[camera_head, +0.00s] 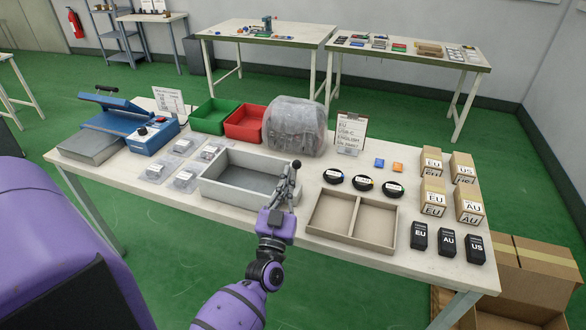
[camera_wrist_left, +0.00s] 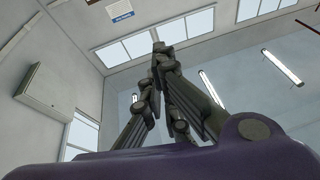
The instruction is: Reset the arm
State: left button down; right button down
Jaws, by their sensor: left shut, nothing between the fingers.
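My left gripper (camera_head: 294,166) is above the right end of the grey tray (camera_head: 214,196) on the white table, its fingers pointing up. It is shut and empty. My purple left forearm comes from the bottom of the head view. In the left wrist view the gripper (camera_wrist_left: 160,48) shows its closed fingertips against windows and ceiling lamps, with nothing between them. My right gripper is not in view.
A two-compartment tray (camera_head: 350,237), black adapters (camera_head: 447,242) and boxes (camera_head: 433,160) fill the right side. Green (camera_head: 213,116) and red (camera_head: 246,123) bins, a clear bag (camera_head: 295,126) and a blue machine (camera_head: 152,136) stand behind. Cardboard boxes (camera_head: 535,275) sit lower right.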

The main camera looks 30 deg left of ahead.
pick_arm(q)
jog(key=s+d+f+m+g+h, duration=0.2)
jog(key=s+d+f+g+h, duration=0.15)
jog(key=d+f, duration=0.3)
jog(key=s+d+f+m+g+h, duration=0.1)
jog(key=s+d+f+g+h, duration=0.1)
jog(key=s+d+f+h, duration=0.4)
jog(key=s+d+f+g+p, duration=0.1)
jog(key=s+f+g, duration=0.2)
jog(key=s, duration=0.9)
jog(key=s+d+f+g+y+p, duration=0.1)
jog(key=s+f+g, duration=0.2)
jog(key=s+f, duration=0.7)
jog(key=s, duration=0.3)
jog(key=shift+d+m+g+p, duration=0.3)
jog(key=shift+g+p, duration=0.05)
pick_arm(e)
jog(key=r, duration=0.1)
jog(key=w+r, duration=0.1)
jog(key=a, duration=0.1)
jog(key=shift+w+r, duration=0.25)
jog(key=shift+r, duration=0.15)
pick_arm(q)
jog(key=shift+f+y, duration=0.1)
jog(key=shift+y, duration=0.15)
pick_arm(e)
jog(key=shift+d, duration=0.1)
